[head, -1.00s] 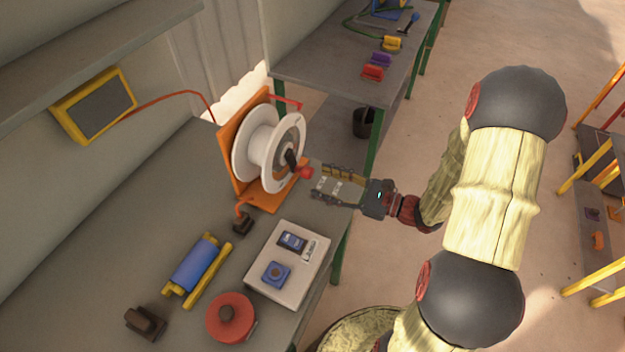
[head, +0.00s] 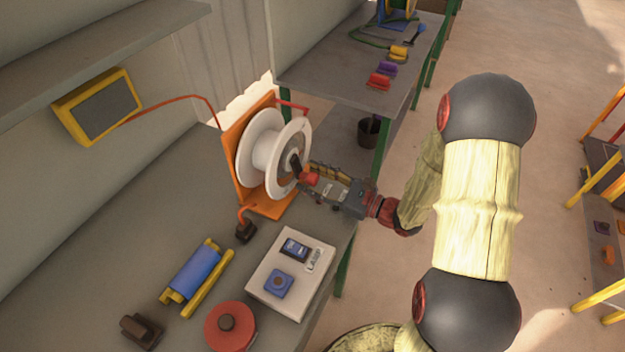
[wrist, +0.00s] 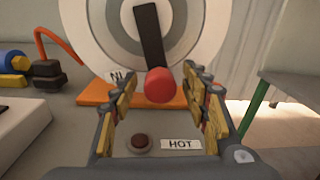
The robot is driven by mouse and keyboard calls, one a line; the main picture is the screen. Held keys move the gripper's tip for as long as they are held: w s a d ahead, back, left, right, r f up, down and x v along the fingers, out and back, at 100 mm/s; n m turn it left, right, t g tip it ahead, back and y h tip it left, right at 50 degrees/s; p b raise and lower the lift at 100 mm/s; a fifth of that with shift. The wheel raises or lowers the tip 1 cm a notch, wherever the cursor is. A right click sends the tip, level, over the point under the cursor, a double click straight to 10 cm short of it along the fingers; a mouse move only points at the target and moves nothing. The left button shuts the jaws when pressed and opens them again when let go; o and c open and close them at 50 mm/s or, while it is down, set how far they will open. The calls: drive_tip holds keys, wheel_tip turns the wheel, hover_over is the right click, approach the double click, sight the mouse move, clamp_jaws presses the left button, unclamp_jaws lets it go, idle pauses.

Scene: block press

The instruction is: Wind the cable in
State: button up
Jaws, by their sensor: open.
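A white cable reel (head: 262,150) stands on an orange bracket (head: 240,160) on the grey workbench. Its black crank arm (head: 295,163) carries a red knob (head: 309,179), pointing down in the wrist view, where the knob (wrist: 160,86) shows between the finger tips. My gripper (head: 318,180) is open, its fingers on either side of the red knob with visible space beside it. A red cable (head: 170,95) runs from the reel side to a yellow-framed box (head: 97,105) on the wall. An orange lead ends in a dark plug (head: 246,231) at the bracket's foot.
A white switch box (head: 291,272), a blue roller on a yellow frame (head: 196,270), a red disc (head: 230,326) and a brown block (head: 140,331) lie nearer on the bench.

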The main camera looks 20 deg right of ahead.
drive_tip(key=c, duration=1.1)
clamp_jaws()
